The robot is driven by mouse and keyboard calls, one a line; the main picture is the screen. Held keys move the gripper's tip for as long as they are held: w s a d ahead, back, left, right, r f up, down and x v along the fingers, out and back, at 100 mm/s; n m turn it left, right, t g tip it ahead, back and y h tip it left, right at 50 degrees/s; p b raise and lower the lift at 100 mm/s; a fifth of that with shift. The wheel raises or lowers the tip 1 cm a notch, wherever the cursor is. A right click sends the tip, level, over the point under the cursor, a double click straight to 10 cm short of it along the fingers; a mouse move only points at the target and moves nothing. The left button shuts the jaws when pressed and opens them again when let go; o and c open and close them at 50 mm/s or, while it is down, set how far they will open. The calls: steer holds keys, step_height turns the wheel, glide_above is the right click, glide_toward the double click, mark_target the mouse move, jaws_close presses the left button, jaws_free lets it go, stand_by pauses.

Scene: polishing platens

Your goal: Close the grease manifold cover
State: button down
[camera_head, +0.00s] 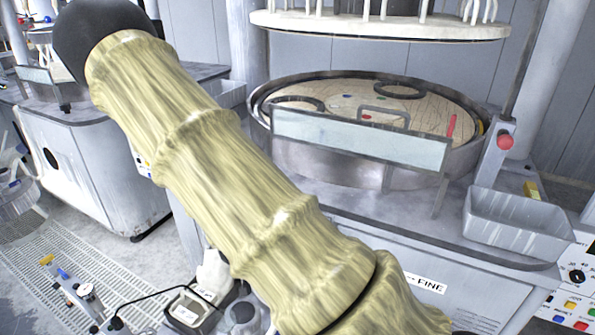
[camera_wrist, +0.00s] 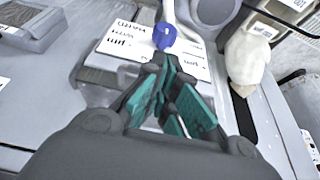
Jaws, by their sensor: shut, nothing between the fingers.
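My gripper (camera_wrist: 166,80) has teal pads whose tips meet in the wrist view; it is shut and empty. Beyond the tips lies a white printed label sheet (camera_wrist: 125,42) on a grey surface, with a blue rounded piece (camera_wrist: 164,36) on it, close to the tips in the picture. I cannot tell whether they touch. No part can be surely named as the grease manifold cover. In the head view, a fitting with a gauge and coloured handles (camera_head: 84,291) stands at the lower left; I cannot tell whether it is the manifold. My sleeved arm hides the middle, and my gripper is out of that view.
A round polishing platen (camera_head: 330,88) with a clear guard (camera_head: 360,138) stands at the back. A grey tray (camera_head: 515,225) sits at the right. A pale, lumpy object (camera_wrist: 248,62) stands right of the label. A small dark-rimmed box (camera_head: 187,307) lies below my arm.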

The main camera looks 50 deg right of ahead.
steer(key=shift+f, duration=0.4)
steer(key=shift+a, duration=0.15)
